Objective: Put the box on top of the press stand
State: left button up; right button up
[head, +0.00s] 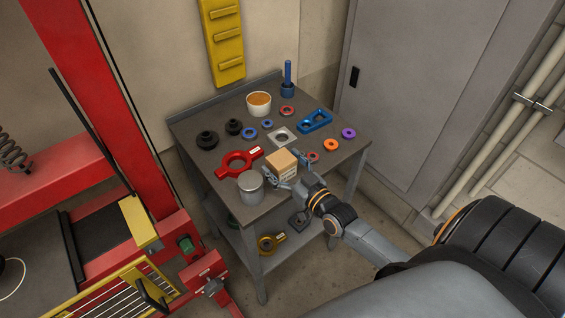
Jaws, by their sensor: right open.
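A small tan box (282,166) sits near the front edge of the grey worktable (190,124), beside a grey metal can. My right gripper (285,164) reaches in from the lower right, open, with one finger on each side of the box. I cannot tell whether the fingers touch it. A red frame (130,125) with a yellow block and a yellow grate stands at the left and may be the press stand; its upper part is cut off by the picture edge. My left gripper is out of view.
The grey can (250,186) and a red two-handled ring tool (238,162) are close to the box. A cup (259,103), a blue bracket (315,121) and several rings fill the table. A grey cabinet (415,80) stands behind at the right. Floor shows between table and frame.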

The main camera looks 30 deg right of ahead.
jog(key=s+b, duration=0.1)
jog(key=s, duration=1.1)
jog(key=s+f+g, duration=0.3)
jog(key=f, duration=0.8)
jog(key=s+f+g+h, duration=0.1)
jog(key=s+f+g, duration=0.25)
jog(key=f, duration=0.75)
jog(key=s+f+g, duration=0.2)
jog(key=s+f, duration=0.2)
jog(key=f, duration=0.7)
jog(key=s+a+f+g, duration=0.4)
jog(key=s+f, duration=0.4)
jog(key=s, duration=0.2)
jog(key=s+a+f+n+g, duration=0.1)
jog(key=s+a+f+g, duration=0.2)
jog(key=s+f, duration=0.4)
jog(key=s+g, duration=0.1)
jog(key=s, duration=0.3)
jog(key=shift+a+f+n, duration=0.3)
jog(key=shift+a+f, duration=0.05)
jog(key=shift+f, duration=0.05)
